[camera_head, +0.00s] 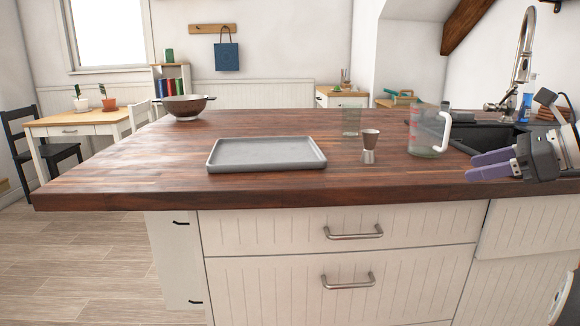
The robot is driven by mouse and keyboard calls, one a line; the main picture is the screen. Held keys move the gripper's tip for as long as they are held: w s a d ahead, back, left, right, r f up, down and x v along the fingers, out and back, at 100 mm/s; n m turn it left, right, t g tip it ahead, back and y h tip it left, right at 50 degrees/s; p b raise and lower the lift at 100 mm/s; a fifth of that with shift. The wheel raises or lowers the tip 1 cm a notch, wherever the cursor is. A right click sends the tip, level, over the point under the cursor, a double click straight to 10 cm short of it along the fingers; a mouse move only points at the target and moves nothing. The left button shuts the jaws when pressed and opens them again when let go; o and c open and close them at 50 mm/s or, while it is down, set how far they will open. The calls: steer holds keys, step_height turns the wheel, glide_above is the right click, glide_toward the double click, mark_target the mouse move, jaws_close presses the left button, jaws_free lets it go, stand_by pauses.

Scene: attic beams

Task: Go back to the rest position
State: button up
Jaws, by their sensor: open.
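My gripper (488,165) is at the right of the head view, above the right front part of the wooden counter (110,185). Its two purple fingers point left and stand apart, with nothing between them. The glass measuring jug (427,133) with red marks stands upright just left of and behind the fingers, and its handle faces right. The gripper appears apart from the jug.
A grey tray (266,153) lies on the counter, with a metal jigger (369,147) and a clear glass (351,122) to its right. A brown bowl (187,107) stands at the far left. A sink with a tall faucet (523,50) is behind my gripper.

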steer(key=s+a+f+n+g+h, duration=0.2)
steer(key=s+a+f+n, duration=0.3)
steer(key=a, duration=0.4)
steer(key=s+a+f+n+g+h, duration=0.1)
steer(key=s+a+f+n+h, duration=0.2)
steer(key=a+f+n, duration=0.5)
steer(key=s+a+f+n+h, duration=0.3)
steer(key=s+f+n+h, duration=0.1)
steer(key=s+f+n, duration=0.7)
steer(key=shift+a+f+n, duration=0.35)
steer(key=shift+f+n, duration=0.25)
steer(key=shift+f, duration=0.05)
